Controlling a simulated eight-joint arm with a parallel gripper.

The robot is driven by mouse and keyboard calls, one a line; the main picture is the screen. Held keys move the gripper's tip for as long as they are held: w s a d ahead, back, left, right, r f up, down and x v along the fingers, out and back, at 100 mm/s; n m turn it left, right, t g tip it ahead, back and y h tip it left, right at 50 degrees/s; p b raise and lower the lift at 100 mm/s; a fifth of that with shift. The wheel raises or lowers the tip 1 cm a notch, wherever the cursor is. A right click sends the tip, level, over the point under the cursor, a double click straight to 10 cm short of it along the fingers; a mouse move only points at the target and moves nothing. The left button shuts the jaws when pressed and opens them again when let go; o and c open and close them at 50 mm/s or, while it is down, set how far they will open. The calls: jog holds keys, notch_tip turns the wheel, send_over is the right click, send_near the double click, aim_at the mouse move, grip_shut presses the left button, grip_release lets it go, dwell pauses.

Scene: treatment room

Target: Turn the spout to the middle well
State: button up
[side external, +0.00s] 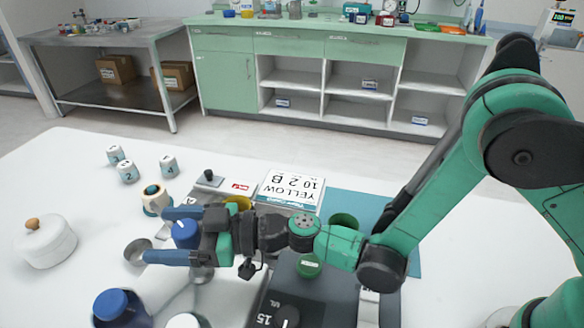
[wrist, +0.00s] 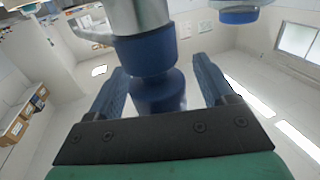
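A metal tap-like fixture with a blue collar stands upright; in the wrist view its metal body (wrist: 140,18) is at the top, with a pale metal arm, perhaps the spout (wrist: 92,36), reaching left. Its blue knob (wrist: 160,95) lies between the fingers of my gripper (wrist: 160,68), with gaps visible on both sides. In the side external view my gripper (side external: 157,235) is open around the blue knob (side external: 185,233). The metal body (side external: 202,273) shows partly below the lower finger. The spout's direction and the wells are hidden or unclear there.
Nearby stand a white lidded pot (side external: 45,245), a small metal bowl (side external: 137,252), a blue-lidded jar (side external: 120,305) and a cream jar (side external: 155,198). Several numbered vials (side external: 128,172) are farther back. The left tabletop is mostly clear.

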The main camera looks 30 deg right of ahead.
notch_tip(320, 180, up, 20)
dwell(0.8)
jog(key=h, duration=0.1)
send_over(197, 229)
jog(key=x, duration=0.2)
notch_tip(197, 229, down, 7)
jog(key=d+f+h, duration=0.1)
jog(key=f, duration=0.2)
jog(key=s+d+f+g+h, duration=0.1)
jog(key=d+f, duration=0.1)
jog(key=f, duration=0.1)
jog(key=s+d+f+g, duration=0.1)
jog(key=f, duration=0.2)
jog(key=shift+s+d+f+h, duration=0.25)
jog(key=shift+d+f+h, duration=0.05)
jog(key=shift+f+h, duration=0.1)
jog(key=shift+f, duration=0.35)
jog(key=shift+x, duration=2.6)
grip_shut()
